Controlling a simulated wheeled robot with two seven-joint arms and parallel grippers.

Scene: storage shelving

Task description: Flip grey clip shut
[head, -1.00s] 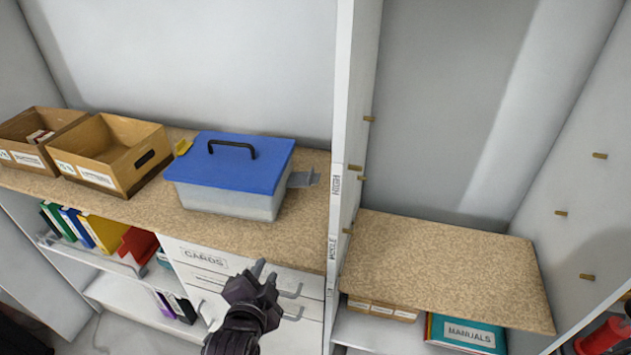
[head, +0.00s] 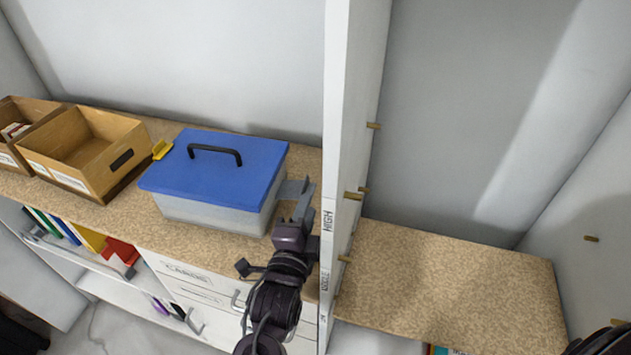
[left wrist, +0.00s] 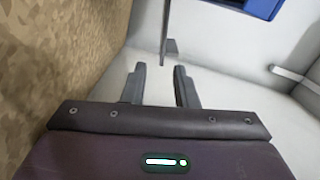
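The clear box (head: 215,214) with a blue lid (head: 215,165) and black handle stands on the left shelf. Its grey clip (head: 291,188) sticks out from the right side, folded outward. In the left wrist view the grey clip (left wrist: 168,28) shows nearly edge-on, just ahead of the fingertips, with the blue lid (left wrist: 250,6) at the upper right. My left gripper (head: 304,198) is at the box's right side, beside the clip. In the wrist view its fingers (left wrist: 160,72) are apart with nothing between them. My right gripper is not visible.
A yellow clip (head: 162,149) sticks out at the box's left. Cardboard bins (head: 92,150) stand further left. A white upright panel (head: 340,160) rises close to the right of my left gripper. The right shelf (head: 450,280) is bare.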

